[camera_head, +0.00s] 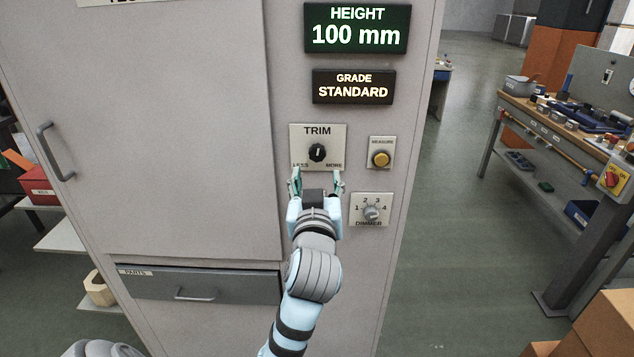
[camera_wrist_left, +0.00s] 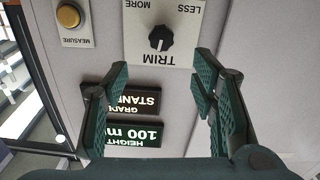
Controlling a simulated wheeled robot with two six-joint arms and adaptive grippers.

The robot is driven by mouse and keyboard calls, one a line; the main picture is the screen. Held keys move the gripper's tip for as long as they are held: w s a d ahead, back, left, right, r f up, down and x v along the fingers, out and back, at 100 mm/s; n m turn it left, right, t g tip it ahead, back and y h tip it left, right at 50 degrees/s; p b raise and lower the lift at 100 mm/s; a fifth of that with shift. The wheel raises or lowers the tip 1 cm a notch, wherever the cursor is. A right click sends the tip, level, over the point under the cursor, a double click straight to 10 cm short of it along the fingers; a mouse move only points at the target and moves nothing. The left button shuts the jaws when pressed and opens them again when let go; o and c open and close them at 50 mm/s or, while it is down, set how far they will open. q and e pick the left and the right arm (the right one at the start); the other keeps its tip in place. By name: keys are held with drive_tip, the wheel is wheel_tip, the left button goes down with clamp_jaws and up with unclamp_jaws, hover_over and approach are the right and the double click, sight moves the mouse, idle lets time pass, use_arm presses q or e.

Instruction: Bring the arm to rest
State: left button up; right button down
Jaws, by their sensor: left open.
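My left gripper (camera_head: 316,184) is in front of the grey cabinet (camera_head: 180,130), just below the black TRIM knob (camera_head: 317,152). Its fingers are apart, with nothing between them. In the left wrist view the open fingers (camera_wrist_left: 162,88) show green pads, and the TRIM knob (camera_wrist_left: 161,38) lies beyond them, apart from both. The knob's pointer stands about upright in the head view. My right gripper is in neither view.
The cabinet front carries a HEIGHT display (camera_head: 357,28) reading 100 mm, a GRADE display (camera_head: 353,87) reading STANDARD, a yellow MEASURE button (camera_head: 380,159) and a DIMMER dial (camera_head: 371,213). A PARTS drawer (camera_head: 200,286) is shut. A workbench (camera_head: 560,125) stands right; floor between is clear.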

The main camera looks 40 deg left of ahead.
use_arm(q)
drive_tip(key=shift+s+d, duration=0.15)
drive_tip(key=shift+s, duration=0.1)
idle(0.3)
